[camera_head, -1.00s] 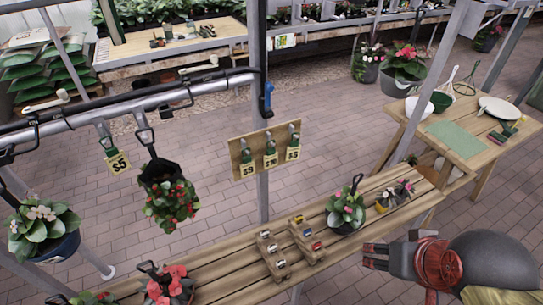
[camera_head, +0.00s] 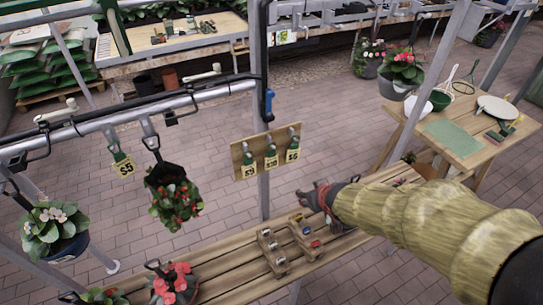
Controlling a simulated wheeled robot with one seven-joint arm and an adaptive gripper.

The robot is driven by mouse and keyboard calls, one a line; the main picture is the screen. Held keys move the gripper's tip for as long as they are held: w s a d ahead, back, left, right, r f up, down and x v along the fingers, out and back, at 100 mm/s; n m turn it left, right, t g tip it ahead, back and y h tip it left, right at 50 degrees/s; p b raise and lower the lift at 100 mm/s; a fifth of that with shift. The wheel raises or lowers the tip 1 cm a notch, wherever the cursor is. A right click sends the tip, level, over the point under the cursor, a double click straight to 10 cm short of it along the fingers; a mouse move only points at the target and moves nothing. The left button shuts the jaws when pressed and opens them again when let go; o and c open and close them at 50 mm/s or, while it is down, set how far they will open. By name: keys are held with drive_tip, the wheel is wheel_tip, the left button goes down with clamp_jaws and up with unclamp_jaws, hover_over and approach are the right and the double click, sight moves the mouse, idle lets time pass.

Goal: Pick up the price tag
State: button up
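Three price tags hang from green clips on a wooden board: the left tag (camera_head: 249,171), the middle tag (camera_head: 271,162) and the right tag (camera_head: 292,155). Which tag is meant is not clear from the picture. My gripper (camera_head: 305,195) is above the slatted bench, below and right of the board, apart from all the tags. It points left. Its fingers are small and dark here, and their opening is hard to make out. No tag shows in it.
The slatted bench (camera_head: 225,275) carries small wooden racks (camera_head: 272,250) and potted flowers (camera_head: 173,283). A hanging flower basket (camera_head: 174,200) is left of the board. A metal post (camera_head: 263,190) stands behind the board. A wooden table (camera_head: 455,145) is at the right.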

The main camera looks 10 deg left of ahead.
drive_tip(key=w+a+r+n+t+y, duration=0.1)
drive_tip(key=w+a+r+t+y, duration=0.15)
drive_tip(key=w+a, duration=0.3)
drive_tip(key=t+y, duration=0.1)
drive_tip(key=y, duration=0.2)
approach(272, 152)
drive_tip(key=w+a, duration=0.1)
drive_tip(key=b+x, duration=0.1)
drive_tip(key=x, duration=0.6)
drive_tip(key=shift+w+f+b, duration=0.2)
drive_tip(key=shift+b, duration=0.1)
drive_tip(key=c, duration=0.9)
